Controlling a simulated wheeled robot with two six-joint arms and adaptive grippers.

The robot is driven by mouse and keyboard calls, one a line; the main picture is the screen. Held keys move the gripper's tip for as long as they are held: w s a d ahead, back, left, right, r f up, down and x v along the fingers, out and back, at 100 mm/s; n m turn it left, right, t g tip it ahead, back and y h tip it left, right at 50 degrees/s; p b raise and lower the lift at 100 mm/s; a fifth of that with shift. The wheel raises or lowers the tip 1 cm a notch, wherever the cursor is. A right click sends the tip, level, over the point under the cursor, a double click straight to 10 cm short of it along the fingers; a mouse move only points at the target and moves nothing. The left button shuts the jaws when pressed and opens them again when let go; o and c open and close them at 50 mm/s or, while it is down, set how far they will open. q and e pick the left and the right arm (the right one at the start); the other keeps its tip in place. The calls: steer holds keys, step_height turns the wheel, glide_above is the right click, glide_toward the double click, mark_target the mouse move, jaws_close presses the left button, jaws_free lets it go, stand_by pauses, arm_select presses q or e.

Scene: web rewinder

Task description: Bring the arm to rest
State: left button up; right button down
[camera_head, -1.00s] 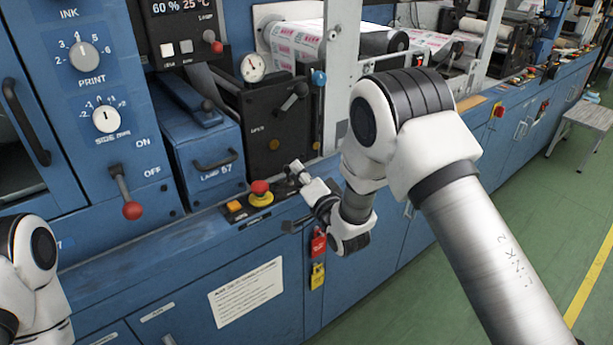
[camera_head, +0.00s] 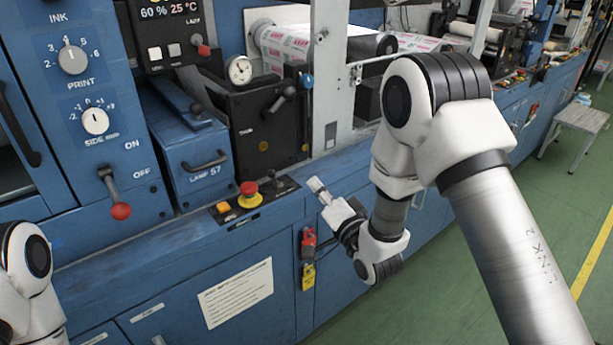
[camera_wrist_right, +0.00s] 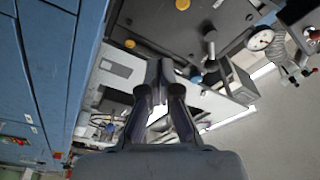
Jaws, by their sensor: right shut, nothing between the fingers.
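My right arm (camera_head: 470,150) reaches in from the right in the head view, bent at the elbow, its forearm hanging down. My right gripper (camera_head: 317,187) points up and left, in front of the machine's ledge, clear of the small black control box there. Its fingers are shut and empty. In the right wrist view the closed fingertips (camera_wrist_right: 160,84) have the dark machine panel and grey frame beyond them. My left arm (camera_head: 30,280) shows only in part at the left edge of the head view; its gripper is out of view.
The blue machine fills the left and middle. On its ledge are a red mushroom button (camera_head: 249,193) and an orange button (camera_head: 223,207). Red and yellow padlocks (camera_head: 308,275) hang below. A grey stool (camera_head: 574,130) stands right on open green floor (camera_head: 540,210).

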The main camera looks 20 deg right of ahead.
steer(key=s+d+f+n+g+h+p, duration=0.25)
steer(key=s+f+g+p, duration=0.55)
steer(key=s+f, duration=1.25)
steer(key=s+d+f+n+g, duration=0.1)
steer(key=s+f+n+g, duration=0.2)
steer(key=s+g, duration=0.2)
steer(key=s+f+n+g+h+b, duration=0.1)
steer(key=s+f+n+g, duration=0.2)
steer(key=s, duration=0.8)
steer(key=g, duration=0.2)
steer(key=shift+d+f+g, duration=0.15)
steer(key=shift+d+g, duration=0.25)
